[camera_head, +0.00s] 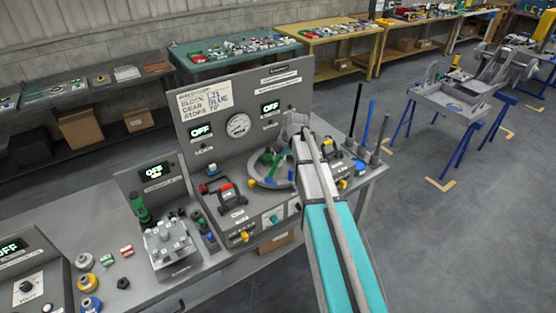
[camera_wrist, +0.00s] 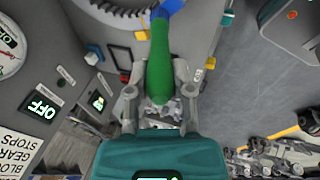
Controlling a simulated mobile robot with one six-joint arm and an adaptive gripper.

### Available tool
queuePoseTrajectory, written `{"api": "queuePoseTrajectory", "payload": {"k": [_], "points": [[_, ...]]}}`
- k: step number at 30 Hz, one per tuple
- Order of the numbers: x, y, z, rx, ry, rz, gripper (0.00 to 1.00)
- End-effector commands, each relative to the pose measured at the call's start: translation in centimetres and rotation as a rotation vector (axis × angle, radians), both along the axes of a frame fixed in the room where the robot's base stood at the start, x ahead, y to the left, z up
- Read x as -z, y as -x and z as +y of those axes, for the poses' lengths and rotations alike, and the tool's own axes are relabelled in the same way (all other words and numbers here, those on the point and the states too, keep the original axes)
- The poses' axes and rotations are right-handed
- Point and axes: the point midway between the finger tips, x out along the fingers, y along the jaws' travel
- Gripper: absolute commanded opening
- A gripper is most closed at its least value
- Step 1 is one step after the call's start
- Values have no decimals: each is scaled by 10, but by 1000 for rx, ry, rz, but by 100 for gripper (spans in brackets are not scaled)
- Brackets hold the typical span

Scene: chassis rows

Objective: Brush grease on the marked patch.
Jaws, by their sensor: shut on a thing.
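My gripper (camera_wrist: 161,88) is shut on a green handle with a blue end, which looks like the grease brush (camera_wrist: 159,60). In the wrist view the brush points away from the jaws, its blue end at the top edge beside a toothed grey ring (camera_wrist: 112,14). In the head view my gripper (camera_head: 293,128) is over the console, and the green brush (camera_head: 268,158) shows in front of the grey ring (camera_head: 257,180). I cannot tell whether the brush tip touches the ring. I cannot make out a marked patch.
The upright panel (camera_head: 225,105) with a gauge (camera_head: 238,125) and lit OFF displays stands behind the ring. A red-and-black clamp-like part (camera_head: 230,198) is at its left. Upright rods (camera_head: 361,120) stand at the right. A grey block (camera_head: 168,245) sits further left.

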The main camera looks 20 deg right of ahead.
Motion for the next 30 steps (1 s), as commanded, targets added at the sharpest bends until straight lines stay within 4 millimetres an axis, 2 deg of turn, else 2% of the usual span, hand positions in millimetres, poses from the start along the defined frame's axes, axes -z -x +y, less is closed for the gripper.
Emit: {"api": "queuePoseTrajectory", "payload": {"k": [18, 30], "points": [[1, -15, 25, -1, 1, -1, 0], [1, -15, 26, 0, 0, 0, 0]]}}
